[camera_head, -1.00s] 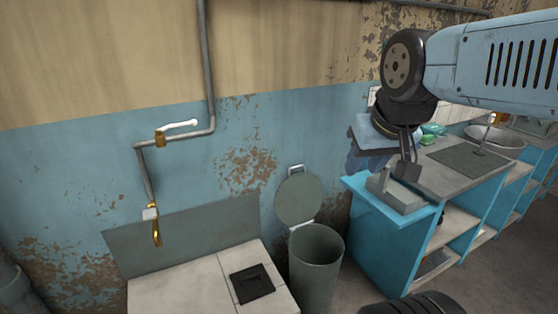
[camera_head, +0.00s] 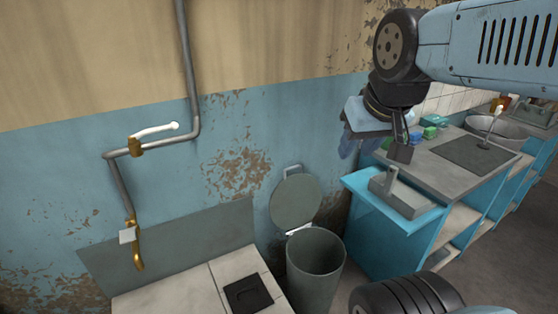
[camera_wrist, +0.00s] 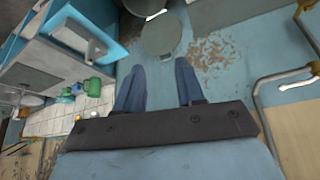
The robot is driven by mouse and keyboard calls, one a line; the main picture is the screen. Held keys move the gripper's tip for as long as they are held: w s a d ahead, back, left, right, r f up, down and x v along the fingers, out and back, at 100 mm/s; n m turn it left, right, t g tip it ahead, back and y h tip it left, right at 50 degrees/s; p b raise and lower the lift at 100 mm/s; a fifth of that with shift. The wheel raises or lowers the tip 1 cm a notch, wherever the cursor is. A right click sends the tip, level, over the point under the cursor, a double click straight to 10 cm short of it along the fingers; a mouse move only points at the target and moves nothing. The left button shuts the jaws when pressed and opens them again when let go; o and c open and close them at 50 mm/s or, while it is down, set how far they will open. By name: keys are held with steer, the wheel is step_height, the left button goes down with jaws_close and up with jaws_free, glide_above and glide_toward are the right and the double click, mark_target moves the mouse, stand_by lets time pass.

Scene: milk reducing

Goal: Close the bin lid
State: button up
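The grey-green bin (camera_head: 316,272) stands on the floor against the blue wall, its round mouth open. Its round lid (camera_head: 296,203) is raised upright behind the mouth, close to the wall, on a pale hinge. In the wrist view the lid (camera_wrist: 162,34) shows at the top, past the fingertips, with part of the bin (camera_wrist: 146,5) above it. My gripper (camera_head: 360,142) is in the air to the right of the lid and higher, apart from it. In the wrist view my gripper (camera_wrist: 159,65) has its two blue fingers spread wide with nothing between them.
A blue counter (camera_head: 385,232) with a grey top and shelves stands right of the bin. A pale block (camera_head: 247,278) with a dark hatch adjoins the bin's left. A pipe (camera_head: 190,70) with valves runs along the wall at left.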

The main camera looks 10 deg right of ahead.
steer(key=shift+d, duration=0.2)
steer(key=w+f+m+y, duration=0.1)
steer(key=w+f+m, duration=0.3)
steer(key=w, duration=0.7)
steer(key=w+f+m+g, duration=0.1)
steer(key=w+f+m, duration=0.2)
steer(key=w, duration=0.9)
steer(key=w+f+m+y, duration=0.1)
steer(key=w+f+m, duration=0.3)
steer(key=w, duration=0.7)
steer(key=w+f+m, duration=0.1)
steer(key=w+f, duration=0.4)
steer(key=f, duration=0.3)
steer(key=w+a+f+m, duration=0.1)
steer(key=w+f, duration=0.3)
steer(key=f, duration=0.4)
steer(key=w+f+m, duration=0.1)
steer(key=w+f, duration=0.4)
steer(key=f, duration=0.3)
steer(key=shift+w+a+f+m+g+h, duration=0.25)
steer(key=shift+w+m+g+h, duration=0.05)
steer(key=shift+w+g+h, duration=0.1)
